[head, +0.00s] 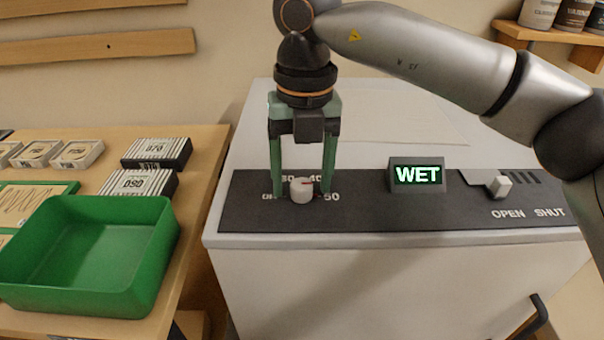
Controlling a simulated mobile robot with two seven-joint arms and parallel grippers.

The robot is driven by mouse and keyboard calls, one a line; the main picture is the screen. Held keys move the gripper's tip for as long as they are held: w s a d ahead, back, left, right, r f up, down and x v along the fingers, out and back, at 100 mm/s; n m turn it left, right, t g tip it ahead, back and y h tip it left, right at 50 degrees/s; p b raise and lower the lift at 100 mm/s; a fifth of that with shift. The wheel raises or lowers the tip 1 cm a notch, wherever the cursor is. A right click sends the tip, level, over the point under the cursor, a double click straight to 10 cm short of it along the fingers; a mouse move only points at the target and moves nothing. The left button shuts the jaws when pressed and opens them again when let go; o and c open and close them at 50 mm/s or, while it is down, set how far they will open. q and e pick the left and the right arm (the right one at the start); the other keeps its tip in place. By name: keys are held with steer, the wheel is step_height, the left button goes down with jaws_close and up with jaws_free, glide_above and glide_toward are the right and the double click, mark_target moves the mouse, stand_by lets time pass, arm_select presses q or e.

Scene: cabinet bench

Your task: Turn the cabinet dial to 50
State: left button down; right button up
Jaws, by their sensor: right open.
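The cabinet (400,265) is white with a black control strip (360,207) along its front top edge. The dial (301,190) is a small white knob with a reddish mark on its top, at the left part of the strip. Printed numbers stand around it, with 50 to its right; others are partly hidden by my gripper. My right gripper (302,192) points down over the dial, its green fingers open, one on each side of the knob. I cannot tell whether they touch it. My left gripper is not in view.
A lit sign (416,175) reads WET. A small slider (498,186) sits near OPEN and SHUT labels. On the left, a wooden table (190,190) holds a green bin (90,255) and black-and-white boxes (157,153). Tins (538,13) stand on a shelf at upper right.

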mark_target(304, 183)
arm_select(q)
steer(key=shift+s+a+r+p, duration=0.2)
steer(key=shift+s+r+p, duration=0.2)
steer(key=shift+p, duration=0.7)
arm_select(e)
step_height(304, 183, up, 12)
steer(key=shift+d+r, duration=0.15)
steer(key=shift+r, duration=0.1)
